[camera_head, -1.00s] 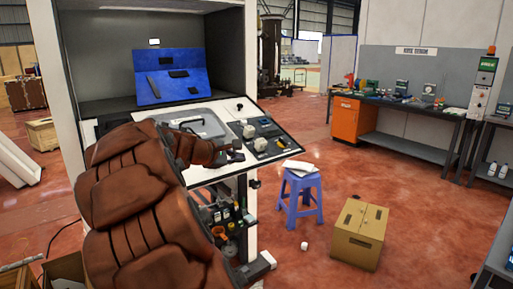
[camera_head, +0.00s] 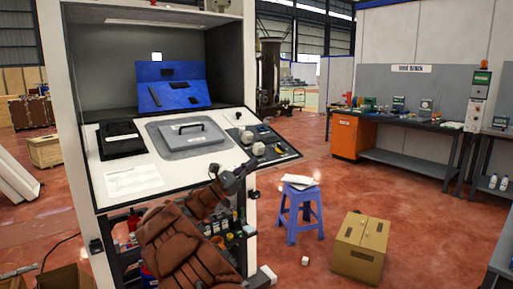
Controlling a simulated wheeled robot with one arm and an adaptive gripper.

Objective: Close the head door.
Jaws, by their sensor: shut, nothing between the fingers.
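A white cabinet (camera_head: 54,75) stands at the left with an open, grey-lined upper bay (camera_head: 105,62). A blue panel unit (camera_head: 172,84) sits inside the bay. Below it, a sloped white console (camera_head: 129,182) carries a grey plate (camera_head: 192,141) with a black handle (camera_head: 181,130), lying flat. I cannot tell for sure which part is the head door; the grey plate with the handle is one hinged-looking cover. My brown-covered arm rises from below, and my gripper (camera_head: 245,170) is shut and empty, in front of the console's lower right edge, apart from the handle.
A black pad (camera_head: 120,138) and a paper sheet (camera_head: 133,180) lie on the console, with white knobs (camera_head: 258,148) at its right. Shelves of bottles (camera_head: 222,226) are below. A blue stool (camera_head: 301,211) and cardboard box (camera_head: 360,247) stand right.

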